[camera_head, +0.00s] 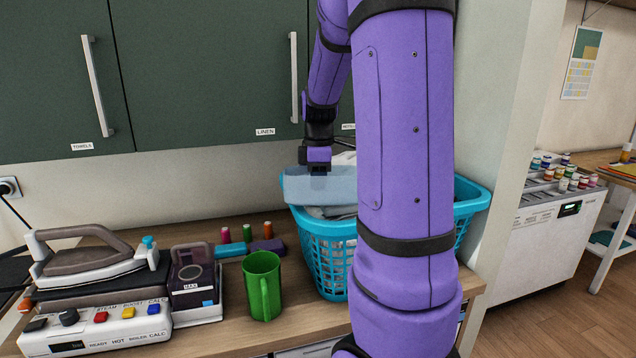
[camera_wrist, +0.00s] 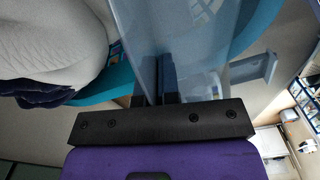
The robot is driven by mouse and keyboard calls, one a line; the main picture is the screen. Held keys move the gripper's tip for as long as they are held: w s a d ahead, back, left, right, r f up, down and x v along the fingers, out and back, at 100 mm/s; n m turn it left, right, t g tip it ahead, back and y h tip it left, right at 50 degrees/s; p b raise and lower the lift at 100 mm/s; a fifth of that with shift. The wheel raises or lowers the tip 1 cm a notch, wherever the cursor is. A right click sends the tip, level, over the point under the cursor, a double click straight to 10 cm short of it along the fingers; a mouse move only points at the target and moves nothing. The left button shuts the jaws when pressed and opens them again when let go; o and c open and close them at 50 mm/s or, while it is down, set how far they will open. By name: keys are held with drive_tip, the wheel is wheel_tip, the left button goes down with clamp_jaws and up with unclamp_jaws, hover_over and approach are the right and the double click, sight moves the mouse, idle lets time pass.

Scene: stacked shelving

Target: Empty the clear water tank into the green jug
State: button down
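The clear water tank (camera_head: 300,188) is a pale blue see-through box. It is held up in the air above the left side of the laundry basket, to the right of and higher than the jug. My gripper (camera_head: 319,170) is shut on it from above. In the wrist view the fingers (camera_wrist: 160,82) are close together at the tank's wall (camera_wrist: 195,35). The tank looks roughly level, and I cannot tell its water level. The green jug (camera_head: 262,290) stands upright on the worktop with its handle facing forward. Its inside is mostly hidden.
A turquoise laundry basket (camera_head: 328,262) with pale cloth stands right of the jug, partly behind my arm. A steam station (camera_head: 100,335) with an iron (camera_head: 90,262) and a dark-lidded box (camera_head: 195,297) stand left. Thread spools (camera_head: 247,234) sit behind the jug. Green cupboards (camera_head: 210,70) hang above.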

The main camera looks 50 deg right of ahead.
sight(286, 170)
drive_tip(key=shift+w+a+r+g+h, duration=0.1)
drive_tip(key=shift+w+a+g+h, duration=0.1)
drive_tip(key=shift+a+h, duration=0.25)
drive_tip(key=shift+w+a+r+g+h, duration=0.1)
drive_tip(key=shift+a+g+h, duration=0.15)
drive_tip(key=shift+h, duration=0.3)
drive_tip(key=shift+w+a+r+h, duration=0.1)
drive_tip(key=shift+a+r+h, duration=0.3)
drive_tip(key=shift+h, duration=0.1)
drive_tip(key=shift+w+a+r+g+h, duration=0.25)
drive_tip(key=shift+w+a+g+h, duration=0.3)
drive_tip(key=shift+w+a+h, duration=0.65)
drive_tip(key=shift+s+d, duration=0.1)
drive_tip(key=shift+d, duration=0.05)
drive_tip(key=shift+w+a+r+g+h, duration=0.25)
drive_tip(key=shift+a+h, duration=0.2)
drive_tip(key=shift+h, duration=0.3)
drive_tip(key=shift+w+a+r+g+h, duration=0.15)
drive_tip(key=shift+a+r+h, duration=0.25)
drive_tip(key=shift+h, duration=0.35)
drive_tip(key=shift+s, duration=0.1)
